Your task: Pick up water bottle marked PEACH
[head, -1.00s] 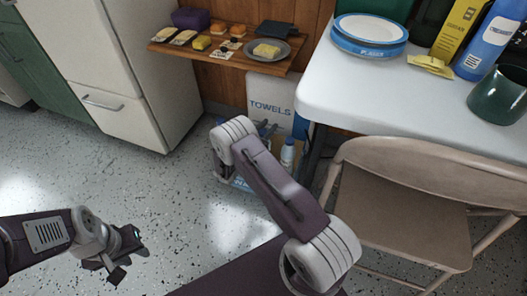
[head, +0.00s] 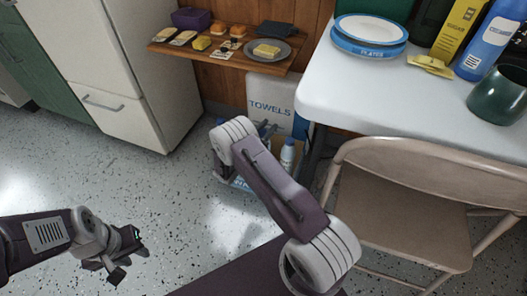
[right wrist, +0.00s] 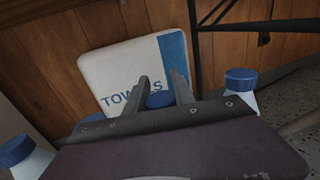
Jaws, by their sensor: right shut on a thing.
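My right gripper (right wrist: 164,92) has its two fingers on either side of a blue cap (right wrist: 160,100) in the right wrist view and is shut on that bottle. The bottle's body is hidden behind the gripper, and I cannot read its label. In the head view my right arm mostly covers this gripper. Another white bottle with a blue cap (head: 288,156) stands just right of the arm; it is probably the one at right in the wrist view (right wrist: 240,92). A further blue-capped bottle (right wrist: 22,155) is at lower left. I see no PEACH marking. My left gripper (head: 130,264) looks open and empty above the floor.
A TOWELS box (head: 271,101) stands behind the bottles against the wood wall. Above is a wooden shelf (head: 222,55) with food. The white table (head: 335,90) and a folding chair (head: 405,220) are at right, a fridge (head: 130,70) at left. The left floor is clear.

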